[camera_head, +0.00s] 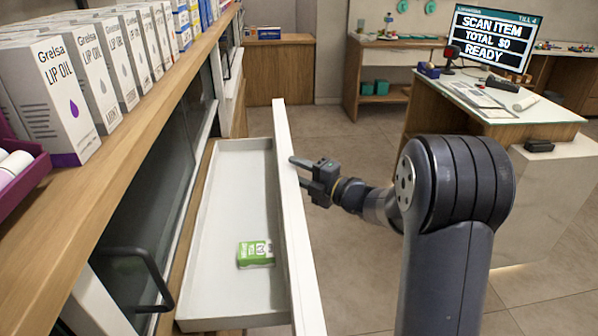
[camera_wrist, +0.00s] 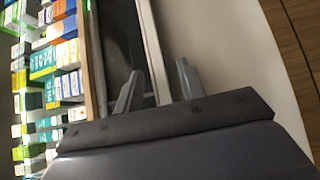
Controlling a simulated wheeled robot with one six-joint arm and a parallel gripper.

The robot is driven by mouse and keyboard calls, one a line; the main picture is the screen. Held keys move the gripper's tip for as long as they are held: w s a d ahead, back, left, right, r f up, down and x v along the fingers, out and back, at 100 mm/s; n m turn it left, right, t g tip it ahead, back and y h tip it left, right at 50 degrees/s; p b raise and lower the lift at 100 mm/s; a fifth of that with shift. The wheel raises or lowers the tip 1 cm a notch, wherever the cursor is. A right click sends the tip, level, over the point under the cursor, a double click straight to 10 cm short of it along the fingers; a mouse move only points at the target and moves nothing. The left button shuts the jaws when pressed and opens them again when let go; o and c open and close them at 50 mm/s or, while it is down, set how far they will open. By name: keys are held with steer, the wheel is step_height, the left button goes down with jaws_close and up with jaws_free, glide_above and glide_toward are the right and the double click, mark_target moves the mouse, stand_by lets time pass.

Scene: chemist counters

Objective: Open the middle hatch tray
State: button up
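The middle hatch tray (camera_head: 215,215) is a long, shallow light-grey tray pulled well out of the counter front, with a white front panel (camera_head: 291,215). A small green box (camera_head: 255,253) lies inside it near the close end. My gripper (camera_head: 296,172) is at the outer side of the front panel, towards its far half, with the upper fingertip at the panel's top edge. Whether it touches the panel I cannot tell. In the wrist view its two fingers (camera_wrist: 158,88) stand apart with nothing clearly held between them. No handle on this tray's panel shows.
A black handle (camera_head: 140,262) is on a nearer hatch at lower left. A wooden shelf (camera_head: 135,120) above carries lip oil boxes (camera_head: 58,90). A till counter (camera_head: 500,110) with a screen (camera_head: 488,38) stands at right. The tiled floor (camera_head: 350,290) beside the tray is clear.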

steer(key=b+v, duration=0.1)
steer(key=v, duration=0.9)
steer(key=shift+s+d+b, duration=0.25)
steer(key=shift+d+b, duration=0.1)
steer(key=shift+b, duration=0.05)
steer(key=shift+a, duration=0.1)
steer(key=p+x, duration=0.2)
steer(key=x, duration=0.9)
steer(key=shift+a, duration=0.25)
steer(key=shift+s, duration=0.1)
steer(key=shift+r, duration=0.15)
